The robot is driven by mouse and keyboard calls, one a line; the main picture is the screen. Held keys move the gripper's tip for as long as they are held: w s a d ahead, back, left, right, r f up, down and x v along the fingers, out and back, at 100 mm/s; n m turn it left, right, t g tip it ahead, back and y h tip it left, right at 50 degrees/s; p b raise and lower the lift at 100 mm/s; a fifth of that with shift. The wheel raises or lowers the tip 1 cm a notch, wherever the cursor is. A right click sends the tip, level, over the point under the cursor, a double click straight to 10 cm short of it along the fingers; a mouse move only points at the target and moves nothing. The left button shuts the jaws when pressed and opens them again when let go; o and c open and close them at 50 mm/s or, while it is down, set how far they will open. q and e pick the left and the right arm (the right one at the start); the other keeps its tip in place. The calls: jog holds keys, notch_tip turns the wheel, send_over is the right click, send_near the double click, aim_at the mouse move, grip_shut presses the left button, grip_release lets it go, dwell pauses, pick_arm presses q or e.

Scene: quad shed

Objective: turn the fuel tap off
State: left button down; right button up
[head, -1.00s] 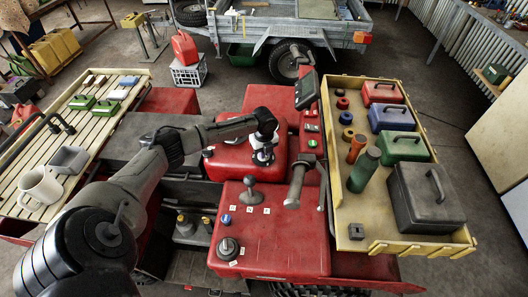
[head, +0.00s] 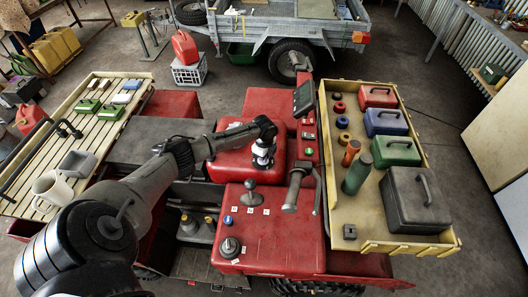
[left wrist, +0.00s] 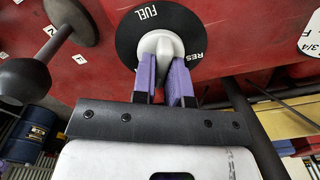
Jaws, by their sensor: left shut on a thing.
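The fuel tap is a white knob (left wrist: 160,46) on a round black plate (left wrist: 128,40) fixed to a red panel. The plate reads FUEL at its top and RES at its right. My left gripper (left wrist: 165,78) is shut on the knob, with one purple finger on each side of it. Which mark the knob points to cannot be told. In the head view my left gripper (head: 262,162) is at the rear of the red body, behind the gear lever (head: 250,190), and the tap is hidden there. My right gripper is not in view.
The gear lever (left wrist: 30,75) stands left of the tap in the left wrist view. A handlebar grip (head: 297,190) and a tray (head: 345,205) with several boxes are to the right. A slatted rack (head: 22,193) holds a mug at left.

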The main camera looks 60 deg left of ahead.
pick_arm(q)
jog(key=n+p, duration=0.1)
jog(key=n, duration=0.1)
jog(key=n+p, duration=0.1)
jog(key=n, duration=0.1)
jog(key=shift+w+r, duration=0.1)
jog(key=shift+r, duration=0.1)
jog(key=shift+f+n+p, duration=0.1)
jog(key=shift+n+p, duration=0.5)
jog(key=shift+n, duration=0.3)
jog(key=shift+a, duration=0.1)
jog(key=c, duration=1.1)
grip_release()
jog(key=shift+c, duration=0.2)
notch_tip(320, 180, up, 14)
jog(key=shift+f, duration=0.15)
